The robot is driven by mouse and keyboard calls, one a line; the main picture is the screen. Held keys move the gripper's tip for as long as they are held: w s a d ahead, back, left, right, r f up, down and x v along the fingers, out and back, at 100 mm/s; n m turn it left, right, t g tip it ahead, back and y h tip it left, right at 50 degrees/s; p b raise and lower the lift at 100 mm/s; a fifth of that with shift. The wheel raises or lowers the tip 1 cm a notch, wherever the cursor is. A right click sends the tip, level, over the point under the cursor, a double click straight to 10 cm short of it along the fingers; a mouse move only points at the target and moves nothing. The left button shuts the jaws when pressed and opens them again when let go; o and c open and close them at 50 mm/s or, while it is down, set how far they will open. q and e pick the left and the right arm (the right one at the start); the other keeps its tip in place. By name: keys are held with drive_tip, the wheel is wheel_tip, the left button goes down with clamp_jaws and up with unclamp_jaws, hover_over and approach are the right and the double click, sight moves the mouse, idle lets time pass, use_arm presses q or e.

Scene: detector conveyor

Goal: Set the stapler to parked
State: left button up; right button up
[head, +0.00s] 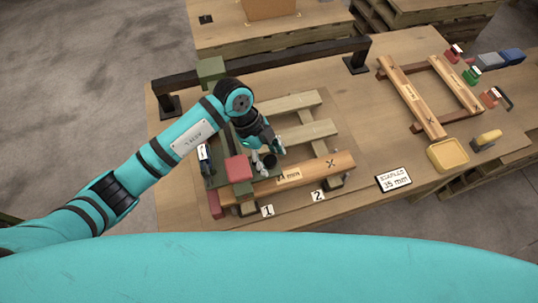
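What looks like the stapler, an olive-green unit with a red block (238,168) on top, stands at the left end of the pallet-like wooden frame (307,130). My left arm partly covers it. An olive block (212,70) sits on the dark rail behind and may belong to the same unit. My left gripper (265,161) points down just right of the red block, above the frame. Its fingers are small and dark, and I cannot tell whether they are open or hold anything. My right gripper is not in view.
A dark rail (290,59) runs along the table's back. A "STAPLES 35 mm" sign (394,180), number tags 1 (267,210) and 2 (318,195) lie in front. A second wooden frame (412,98), a yellow tray (448,155) and coloured tools stand at right.

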use_arm(q)
clamp_jaws()
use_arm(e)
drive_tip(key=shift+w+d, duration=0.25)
